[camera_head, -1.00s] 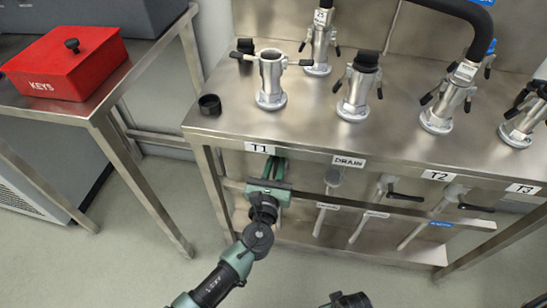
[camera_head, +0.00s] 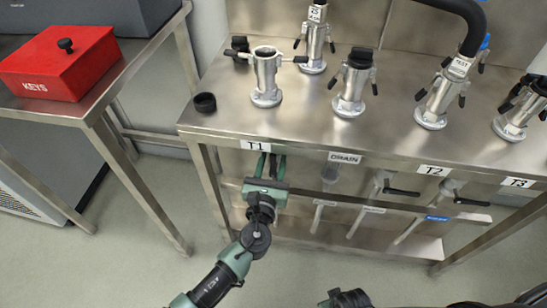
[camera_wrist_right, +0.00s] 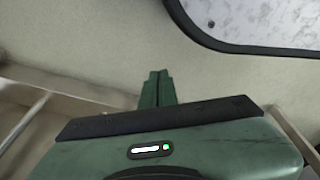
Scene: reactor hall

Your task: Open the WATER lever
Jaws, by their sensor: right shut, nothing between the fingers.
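Under the bench's front edge on the right, a pipe with a black lever (camera_head: 472,201) carries a small blue label (camera_head: 437,218). The label's text is too small to read. Another black lever (camera_head: 403,192) is on the pipe to its left, with a white label. My left gripper (camera_head: 271,158) is under the T1 sign, well left of these levers, its two fingers apart; what lies behind them is hidden. My right arm shows only at the bottom edge of the head view. In the right wrist view my right gripper (camera_wrist_right: 156,88) is shut and empty, pointing at pale floor or wall.
The steel bench (camera_head: 225,115) carries several metal couplings and a black cap (camera_head: 205,103). Signs T1, DRAIN, T2 and T3 line its front edge. A red KEYS box (camera_head: 60,65) sits on a side table. Floor in front is clear.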

